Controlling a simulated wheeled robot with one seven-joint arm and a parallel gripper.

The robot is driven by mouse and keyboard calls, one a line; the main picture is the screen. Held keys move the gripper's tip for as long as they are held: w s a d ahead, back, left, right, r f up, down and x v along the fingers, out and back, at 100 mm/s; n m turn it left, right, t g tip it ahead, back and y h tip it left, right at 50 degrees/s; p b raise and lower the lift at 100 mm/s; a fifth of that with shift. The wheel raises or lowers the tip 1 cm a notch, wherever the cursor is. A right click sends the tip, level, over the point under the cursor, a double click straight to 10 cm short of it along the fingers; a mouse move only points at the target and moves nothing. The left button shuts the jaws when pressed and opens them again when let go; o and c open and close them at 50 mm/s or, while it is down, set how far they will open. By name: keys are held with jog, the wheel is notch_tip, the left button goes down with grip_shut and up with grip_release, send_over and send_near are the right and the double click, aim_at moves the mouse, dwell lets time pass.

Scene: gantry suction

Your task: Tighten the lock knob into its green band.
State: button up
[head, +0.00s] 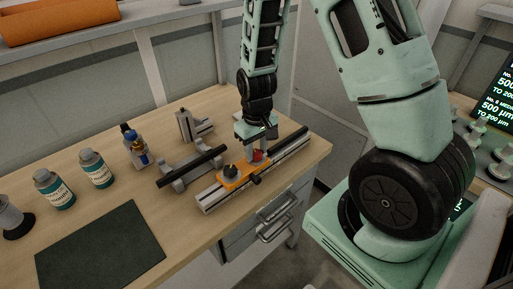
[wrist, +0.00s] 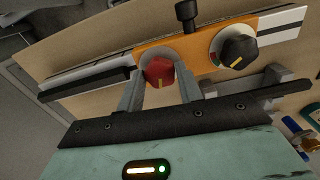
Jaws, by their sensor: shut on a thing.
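A red knob (wrist: 158,70) sits on an orange carriage (wrist: 150,49) mounted on a slotted rail. My gripper (wrist: 160,84) points down with one finger on each side of the red knob, shut on it. In the head view the gripper (head: 256,147) stands over the same red knob (head: 258,156), which is partly covered. A black knob (wrist: 239,50) with a yellow pointer line sits beside it on the carriage, apart from the fingers. A small red and green marking (wrist: 214,58) shows at that black knob's left edge. No coloured band is visible around the red knob.
A black-tipped stub (wrist: 187,12) sticks out of the carriage's side. A grey bracket with a black bar (head: 190,167) stands beside the rail. Bottles (head: 96,168) and a dark mat (head: 100,246) lie left. Drawer handles (head: 275,228) project below the bench edge.

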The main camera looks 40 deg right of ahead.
aim_at(256, 152)
dwell(0.4)
jog(key=o, duration=1)
jog(key=shift+r, duration=0.15)
notch_tip(256, 152, up, 17)
jog(key=shift+r+b, duration=0.1)
jog(key=shift+b, duration=0.4)
